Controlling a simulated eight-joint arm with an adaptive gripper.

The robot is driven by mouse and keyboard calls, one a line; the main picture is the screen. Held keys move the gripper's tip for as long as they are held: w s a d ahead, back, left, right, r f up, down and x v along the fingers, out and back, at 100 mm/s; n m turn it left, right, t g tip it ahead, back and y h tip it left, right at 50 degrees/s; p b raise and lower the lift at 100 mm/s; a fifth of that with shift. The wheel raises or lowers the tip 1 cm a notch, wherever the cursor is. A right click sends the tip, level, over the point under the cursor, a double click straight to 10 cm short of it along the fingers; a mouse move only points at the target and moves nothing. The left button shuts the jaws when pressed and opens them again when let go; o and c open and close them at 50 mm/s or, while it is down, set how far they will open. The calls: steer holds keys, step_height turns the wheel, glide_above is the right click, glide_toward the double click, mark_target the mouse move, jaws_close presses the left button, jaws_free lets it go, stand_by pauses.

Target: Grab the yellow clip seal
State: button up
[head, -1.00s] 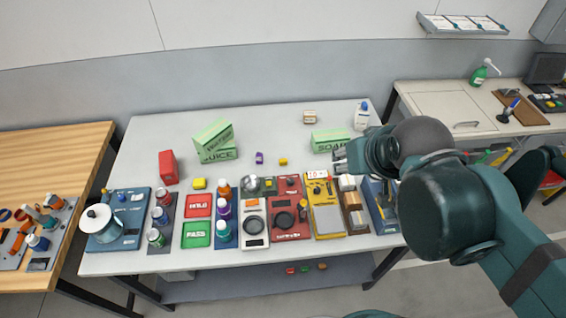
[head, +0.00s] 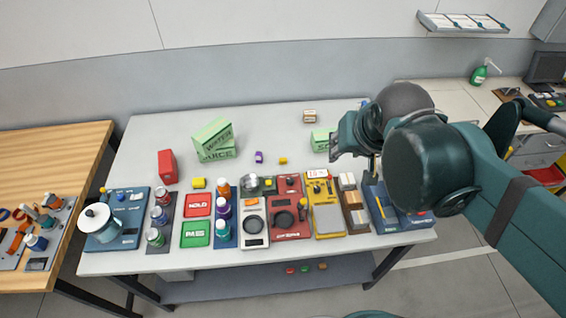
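A small yellow piece (head: 283,161), which looks like the yellow clip seal, lies on the grey table (head: 285,125) near its middle. A similar purple piece (head: 259,157) lies just left of it. A larger yellow block (head: 198,183) lies further left, above the red HOLD pad. My gripper (head: 336,149) is above the table to the right of the small yellow piece, apart from it. Its fingers are small and dark in this view, so I cannot tell whether they are open. It partly covers a green box (head: 321,140).
Green boxes (head: 214,141) and a red box (head: 167,166) stand at the back left. Along the front edge are several panels, bottles and a white-lidded pot (head: 97,218). A small brown-and-white box (head: 309,116) is at the back.

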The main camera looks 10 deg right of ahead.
steer(key=w+a+f+m+g+b, duration=0.1)
steer(key=w+f+m, duration=0.1)
steer(key=w, duration=0.3)
steer(key=w+a+f+m+g+b, duration=0.1)
steer(key=w+a+f+m, duration=0.15)
steer(key=w, duration=0.25)
steer(key=m+g+h+b, duration=0.4)
steer(key=m+b, duration=0.1)
steer(key=m, duration=0.7)
glide_toward(285, 159)
steer(key=f, duration=0.1)
steer(key=shift+w+d, duration=0.1)
steer(key=shift+d, duration=0.05)
steer(key=shift+f, duration=0.1)
steer(key=shift+x, duration=1.2)
steer(key=shift+d+f, duration=0.1)
steer(key=shift+x, duration=2.5)
